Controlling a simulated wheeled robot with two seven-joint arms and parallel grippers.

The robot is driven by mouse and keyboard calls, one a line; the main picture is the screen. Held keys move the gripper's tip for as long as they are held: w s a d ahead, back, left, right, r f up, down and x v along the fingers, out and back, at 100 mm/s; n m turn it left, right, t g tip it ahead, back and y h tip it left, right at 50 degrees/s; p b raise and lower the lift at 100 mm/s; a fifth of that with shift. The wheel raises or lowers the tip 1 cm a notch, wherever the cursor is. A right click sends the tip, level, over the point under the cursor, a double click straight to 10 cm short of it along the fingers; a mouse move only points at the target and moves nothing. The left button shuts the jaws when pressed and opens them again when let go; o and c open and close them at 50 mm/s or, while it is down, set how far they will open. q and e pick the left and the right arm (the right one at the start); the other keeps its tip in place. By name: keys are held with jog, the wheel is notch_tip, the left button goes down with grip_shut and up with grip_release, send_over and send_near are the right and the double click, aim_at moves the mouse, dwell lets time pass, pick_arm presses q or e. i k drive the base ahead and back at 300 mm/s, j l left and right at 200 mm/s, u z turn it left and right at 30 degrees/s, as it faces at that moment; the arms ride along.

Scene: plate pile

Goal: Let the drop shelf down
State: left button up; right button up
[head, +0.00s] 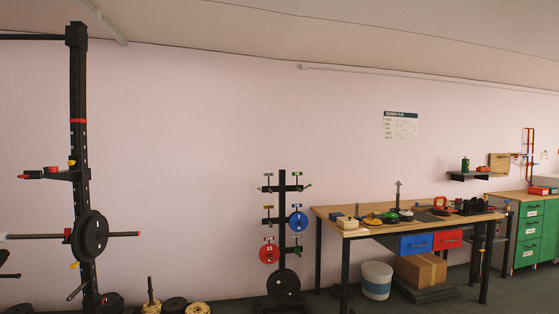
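A light wooden panel (499,162) stands upright against the wall at the right, above the bench's far end. It looks like a drop shelf folded up, but at this distance I cannot make out its hinge or catch. Neither of my grippers shows in the head view.
A dark wall shelf (468,176) with a bottle is left of the panel. Below stand a cluttered workbench (350,232) and a green drawer cabinet (530,236). A bucket (377,280) is underneath. A plate tree (283,240) and a barbell rack (78,120) stand further left.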

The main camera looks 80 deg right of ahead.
aim_at(498, 162)
jog(key=z, duration=4.35)
jog(key=i+z, duration=0.3)
jog(key=i, duration=3.55)
jog(key=i+l, duration=0.1)
jog(key=i, duration=3.35)
jog(key=i+l, duration=0.15)
jog(key=i, duration=1.55)
jog(key=j+u, duration=0.05)
jog(key=j, duration=0.05)
